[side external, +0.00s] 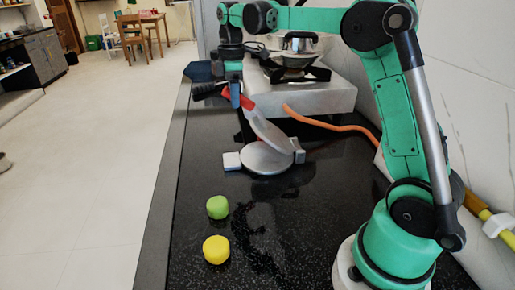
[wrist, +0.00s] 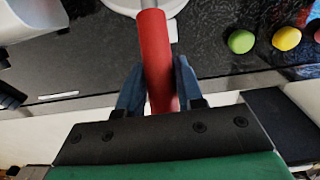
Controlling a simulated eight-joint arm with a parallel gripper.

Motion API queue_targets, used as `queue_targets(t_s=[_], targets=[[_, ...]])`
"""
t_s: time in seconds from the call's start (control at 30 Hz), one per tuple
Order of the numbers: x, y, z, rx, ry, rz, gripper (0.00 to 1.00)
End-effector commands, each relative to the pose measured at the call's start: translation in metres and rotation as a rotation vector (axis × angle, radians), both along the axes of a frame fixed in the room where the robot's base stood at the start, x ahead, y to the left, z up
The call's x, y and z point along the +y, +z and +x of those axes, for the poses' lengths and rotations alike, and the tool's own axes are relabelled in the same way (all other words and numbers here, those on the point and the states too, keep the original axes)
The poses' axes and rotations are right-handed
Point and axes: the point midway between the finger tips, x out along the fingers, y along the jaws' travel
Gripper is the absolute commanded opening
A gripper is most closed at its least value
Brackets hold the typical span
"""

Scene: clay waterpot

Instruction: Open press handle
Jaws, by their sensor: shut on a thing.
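The press stands on the black counter in the side external view, with a round grey lower plate (side external: 268,158) lying flat. Its upper plate (side external: 272,130) is tilted up from the lower one, leaving a wedge-shaped gap. The red handle (side external: 240,97) points up and away to the left. My gripper (side external: 235,94) is at this handle. In the wrist view, the red handle (wrist: 155,62) runs between the two blue fingers of my gripper (wrist: 158,75), which are shut on it. The plates are mostly out of that view.
A green lump (side external: 217,207) and a yellow lump (side external: 216,249) lie on the counter (side external: 175,225) in front of the press. Behind it stands a white stove (side external: 325,98) with a metal pot (side external: 299,42). An orange hose (side external: 335,126) runs along the right.

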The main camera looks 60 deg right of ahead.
Motion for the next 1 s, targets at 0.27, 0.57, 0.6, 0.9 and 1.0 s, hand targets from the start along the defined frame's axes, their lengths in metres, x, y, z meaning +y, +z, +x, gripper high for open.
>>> queue_targets(t_s=[0.27, 0.57, 0.6, 0.9, 1.0], targets=[[-0.006, 0.007, -0.006, 0.000, -0.002, 0.000, 0.13], [-0.018, 0.021, -0.018, 0.001, -0.001, -0.001, 0.13], [-0.019, 0.022, -0.019, 0.001, -0.001, -0.001, 0.12], [-0.019, 0.024, -0.020, 0.000, 0.000, 0.000, 0.13], [-0.020, 0.024, -0.021, 0.000, 0.000, 0.000, 0.13]])
